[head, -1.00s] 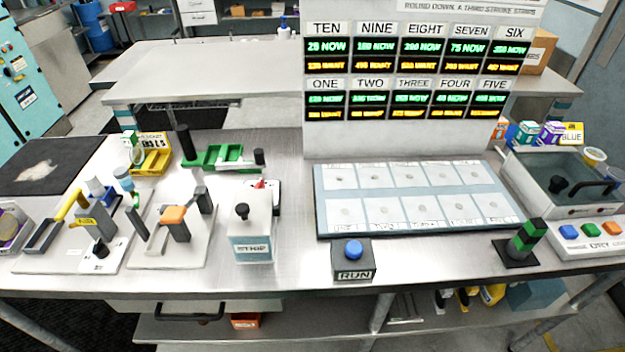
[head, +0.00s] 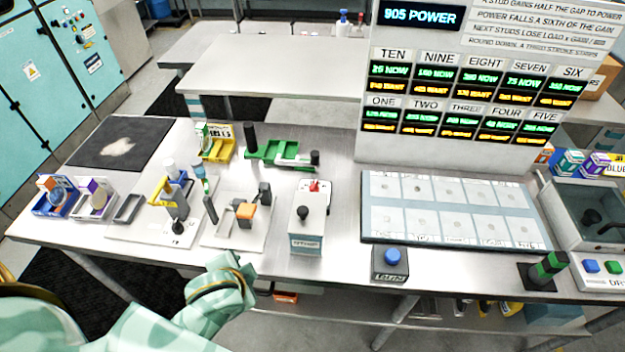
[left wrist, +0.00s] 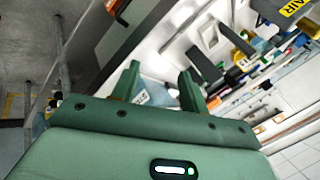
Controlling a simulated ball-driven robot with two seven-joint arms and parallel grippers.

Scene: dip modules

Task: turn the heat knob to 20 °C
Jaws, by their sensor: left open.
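No knob is readably marked as the heat knob. A small black knob (head: 178,228) sits on a white plate with fine marks at the left of the bench; its setting is too small to read. Another black knob (head: 303,212) tops the white STRIP box (head: 306,243). My left arm reaches in from the lower left in the head view, in front of the bench edge. In the left wrist view my left gripper (left wrist: 160,85) has its two fingers spread, with nothing held between them. My right gripper is not in view.
An orange-topped clamp stand (head: 245,212), a yellow-handled lever (head: 160,189) and a green tray (head: 275,153) stand around the left bench. The blue RUN button (head: 392,257) and a grid panel (head: 455,200) are to the right. Bare bench lies between the STRIP box and RUN button.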

